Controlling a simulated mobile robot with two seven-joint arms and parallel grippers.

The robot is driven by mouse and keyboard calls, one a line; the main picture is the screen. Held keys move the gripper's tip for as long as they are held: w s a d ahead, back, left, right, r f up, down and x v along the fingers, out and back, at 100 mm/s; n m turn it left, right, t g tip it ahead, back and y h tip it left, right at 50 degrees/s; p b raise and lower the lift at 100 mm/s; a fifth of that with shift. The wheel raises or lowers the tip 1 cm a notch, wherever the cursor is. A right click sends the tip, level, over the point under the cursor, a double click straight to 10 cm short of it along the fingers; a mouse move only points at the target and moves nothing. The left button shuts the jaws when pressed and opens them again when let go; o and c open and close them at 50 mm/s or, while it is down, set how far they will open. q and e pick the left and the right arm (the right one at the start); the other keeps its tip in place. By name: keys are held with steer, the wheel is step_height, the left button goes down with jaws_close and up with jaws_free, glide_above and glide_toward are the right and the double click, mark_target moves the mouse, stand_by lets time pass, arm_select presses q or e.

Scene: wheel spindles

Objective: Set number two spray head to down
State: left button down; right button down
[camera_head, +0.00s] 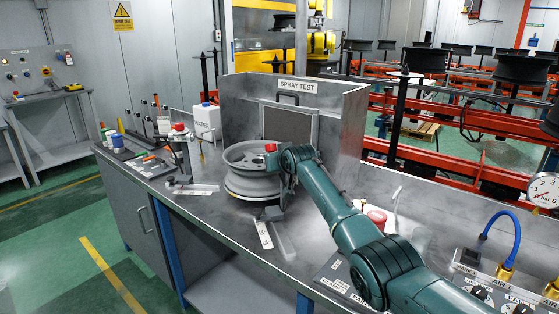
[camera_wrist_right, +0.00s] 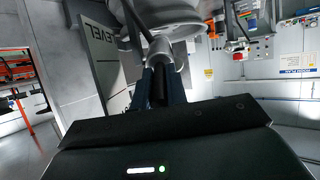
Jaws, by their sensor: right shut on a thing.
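My right arm reaches in from the lower right, and my right gripper (camera_head: 277,172) is beside the stacked grey wheel (camera_head: 246,160) in front of the spray test booth. A red cap (camera_head: 270,148) shows just above the gripper. In the wrist view the two dark fingers of my right gripper (camera_wrist_right: 161,88) are closed around the lower part of a grey spray head (camera_wrist_right: 165,47). Its number and exact setting cannot be read. Another red-capped spray head (camera_head: 180,128) stands at the left on its own stand. A red-topped cup (camera_head: 377,216) is partly behind my arm. My left gripper is not shown.
The metal spray test booth (camera_head: 350,115) stands behind the wheel. A white water container (camera_head: 206,122) is at its left. Labelled plates (camera_head: 264,234) lie at the bench's front. Gauge and air fittings (camera_head: 507,271) are at the right.

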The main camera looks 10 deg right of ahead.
steer(key=c, duration=1.4)
jaws_free()
steer(key=shift+s, duration=0.15)
steer(key=v, duration=1.3)
steer(key=shift+b, duration=0.35)
steer(key=shift+d, duration=0.1)
